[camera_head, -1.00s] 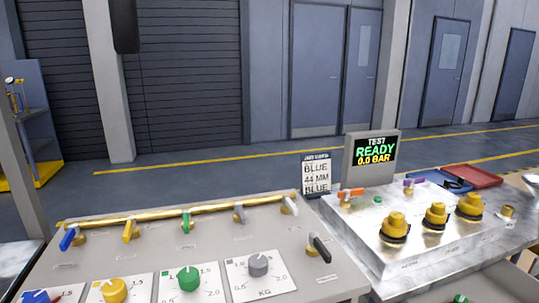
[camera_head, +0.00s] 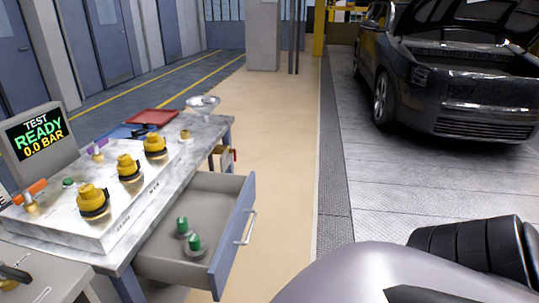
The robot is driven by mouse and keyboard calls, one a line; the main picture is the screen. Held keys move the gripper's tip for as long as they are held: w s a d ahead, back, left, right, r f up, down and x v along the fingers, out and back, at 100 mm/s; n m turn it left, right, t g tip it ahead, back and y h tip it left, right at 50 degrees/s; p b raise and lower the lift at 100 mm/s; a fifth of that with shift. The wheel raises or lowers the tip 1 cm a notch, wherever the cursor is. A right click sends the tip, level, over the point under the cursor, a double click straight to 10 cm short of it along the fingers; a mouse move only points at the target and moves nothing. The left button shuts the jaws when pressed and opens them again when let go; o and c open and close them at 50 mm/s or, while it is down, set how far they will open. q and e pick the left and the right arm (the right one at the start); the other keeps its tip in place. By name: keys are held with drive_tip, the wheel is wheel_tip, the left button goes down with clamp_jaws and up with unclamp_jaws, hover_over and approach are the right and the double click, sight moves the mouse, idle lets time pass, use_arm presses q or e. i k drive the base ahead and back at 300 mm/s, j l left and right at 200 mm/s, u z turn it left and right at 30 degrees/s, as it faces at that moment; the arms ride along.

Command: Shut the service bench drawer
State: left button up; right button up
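The service bench (camera_head: 222,124) stands at the left with a marble-look top. Its drawer (camera_head: 233,236) is pulled out toward the right, with a blue-grey front and a silver bar handle (camera_head: 246,228). Two green-topped fittings (camera_head: 195,243) stand inside the drawer. A large grey and black part of my own arm fills the lower right corner, apart from the drawer in the picture.
On the bench are a metal block with yellow-capped fittings (camera_head: 128,166), a test display (camera_head: 37,138), a red tray (camera_head: 152,117), a blue tray (camera_head: 122,132) and a glass bowl (camera_head: 203,104). A dark car (camera_head: 450,80) with its hood up stands at the right. The beige floor beyond the drawer is clear.

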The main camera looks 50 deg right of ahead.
sight(218, 207)
drive_tip(key=z, duration=1.25)
drive_tip(key=i+z, duration=0.15)
drive_tip(key=i+l+u, duration=0.4)
drive_tip(key=i+j, duration=0.05)
drive_tip(key=j, duration=0.05)
